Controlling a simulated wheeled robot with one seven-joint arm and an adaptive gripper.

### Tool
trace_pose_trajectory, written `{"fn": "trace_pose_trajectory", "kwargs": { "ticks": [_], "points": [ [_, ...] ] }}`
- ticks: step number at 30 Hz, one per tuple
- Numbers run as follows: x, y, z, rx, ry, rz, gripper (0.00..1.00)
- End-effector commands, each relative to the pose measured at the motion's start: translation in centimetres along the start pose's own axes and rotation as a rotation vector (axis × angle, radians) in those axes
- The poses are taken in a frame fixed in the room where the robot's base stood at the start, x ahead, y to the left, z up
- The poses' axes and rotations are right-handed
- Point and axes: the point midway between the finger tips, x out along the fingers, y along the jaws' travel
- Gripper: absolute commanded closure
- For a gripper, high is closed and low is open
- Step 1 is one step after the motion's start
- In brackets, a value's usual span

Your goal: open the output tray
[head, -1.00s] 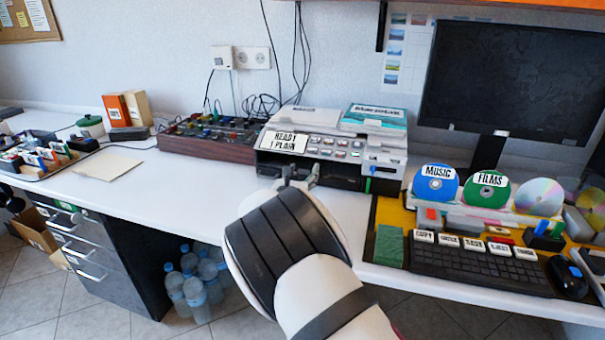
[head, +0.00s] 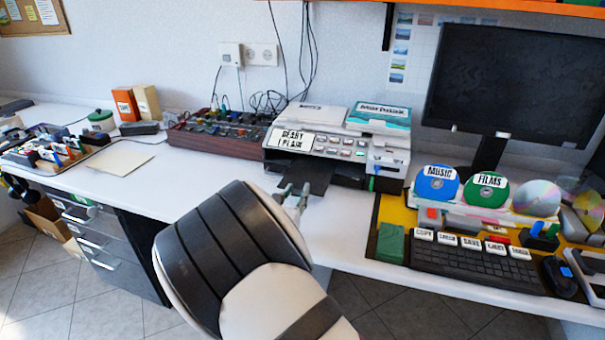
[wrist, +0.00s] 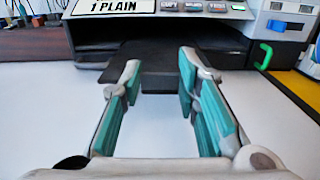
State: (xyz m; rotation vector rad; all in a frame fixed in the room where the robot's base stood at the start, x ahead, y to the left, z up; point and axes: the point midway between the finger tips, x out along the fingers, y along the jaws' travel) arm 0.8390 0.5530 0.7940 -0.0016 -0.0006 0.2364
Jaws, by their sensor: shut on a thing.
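The output tray (head: 308,176) is a flat dark panel sticking out from the front slot of the printer (head: 345,145). It also shows in the wrist view (wrist: 160,57), where its narrower front part lies between the fingertips. My gripper (wrist: 159,72) has its two teal-padded fingers on either side of that front part, shut on it. In the head view my gripper (head: 293,191) is at the tray's front end, with my wrist covering part of the desk. The printer's label reads "READY 1 PLAIN".
A green handle or clip (wrist: 263,55) is at the printer's right front. A red-brown mixer box (head: 215,135) stands left of the printer. Discs, a keyboard (head: 475,262) and a green block (head: 391,243) are to the right. White desk surface lies clear in front of the printer.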

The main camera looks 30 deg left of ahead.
Motion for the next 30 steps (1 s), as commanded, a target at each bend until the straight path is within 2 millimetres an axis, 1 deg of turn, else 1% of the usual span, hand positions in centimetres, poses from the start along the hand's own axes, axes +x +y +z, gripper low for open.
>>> {"fn": "trace_pose_trajectory", "kwargs": {
  "ticks": [1,3,6,9,14,23,24,26,30],
  "points": [
    [-1.3,0.1,0.2,0.000,0.004,0.002,1.00],
    [-2.7,0.1,0.2,0.002,0.003,0.002,1.00],
    [-4.2,0.1,0.2,0.001,0.002,0.001,1.00],
    [-5.2,0.1,0.1,0.003,0.002,0.001,1.00],
    [-5.9,0.0,0.0,0.004,0.001,0.000,1.00],
    [-5.9,0.0,-0.1,0.005,0.001,0.000,1.00],
    [-5.9,0.0,-0.1,0.004,0.002,0.000,0.64],
    [-5.9,0.0,-0.1,0.004,0.001,0.000,0.50],
    [-5.9,0.0,-0.1,0.003,0.001,0.000,0.50]
  ]
}}
